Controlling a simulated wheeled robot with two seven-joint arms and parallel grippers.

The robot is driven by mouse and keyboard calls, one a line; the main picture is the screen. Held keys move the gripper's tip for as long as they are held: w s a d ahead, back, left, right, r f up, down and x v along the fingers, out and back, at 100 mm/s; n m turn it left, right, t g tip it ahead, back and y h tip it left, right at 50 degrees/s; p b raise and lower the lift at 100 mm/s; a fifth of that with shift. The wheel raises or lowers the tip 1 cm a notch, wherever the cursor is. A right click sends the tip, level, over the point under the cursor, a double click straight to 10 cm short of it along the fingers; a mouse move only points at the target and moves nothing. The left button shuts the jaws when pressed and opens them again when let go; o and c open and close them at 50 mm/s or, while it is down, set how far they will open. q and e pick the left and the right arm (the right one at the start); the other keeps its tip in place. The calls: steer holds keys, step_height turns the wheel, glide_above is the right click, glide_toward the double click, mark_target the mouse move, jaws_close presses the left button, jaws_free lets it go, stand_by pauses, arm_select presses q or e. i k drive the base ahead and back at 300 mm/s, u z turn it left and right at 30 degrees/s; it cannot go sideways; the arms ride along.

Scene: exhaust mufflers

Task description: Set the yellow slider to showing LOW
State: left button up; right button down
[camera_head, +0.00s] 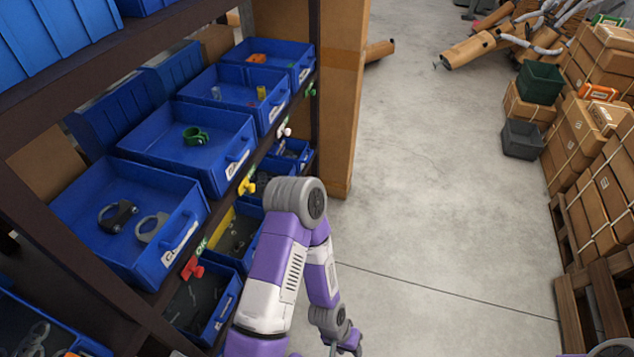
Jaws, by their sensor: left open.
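The yellow slider (247,186) sits on the dark shelf edge in front of the blue bins, left of my left arm's grey elbow joint. The marking beside it is too small to read, so I cannot tell its setting. My left gripper (345,346) is at the bottom edge of the view, low and right of the slider, well apart from it. It is open and holds nothing that I can see; part of it is cut off. Only a piece of my right arm shows in the bottom right corner; its gripper is out of view.
A red slider (192,268) with a green OK label is nearer on the same edge; white (284,131) and green (312,90) sliders are farther along. Blue bins (225,160) hold clamps and small parts. Cartons (600,115) stand at right. The grey floor (440,180) between is clear.

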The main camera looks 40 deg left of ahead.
mark_target(251, 188)
steer(key=z, duration=0.55)
steer(key=i, duration=0.6)
steer(key=u, duration=1.75)
